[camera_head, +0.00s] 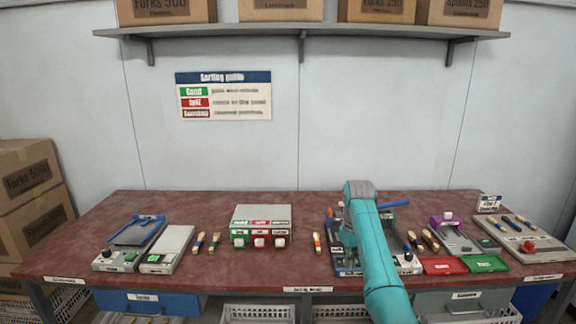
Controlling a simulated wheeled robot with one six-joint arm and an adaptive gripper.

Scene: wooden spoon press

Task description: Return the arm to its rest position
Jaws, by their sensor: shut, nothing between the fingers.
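My gripper (346,236) shows as a dark shape just left of the arm, low over a station with blue parts. It is partly covered by the arm and blends with the dark station behind it. It is shut and I see nothing held in it. I cannot tell whether it touches the station.
A box with green, red and brown fronts (261,216) stands mid-bench. A light grey device (168,248) and a blue-framed device (130,246) stand left. Red (443,266) and green (484,263) trays lie right of my arm. A shelf (220,31) with cartons hangs above.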

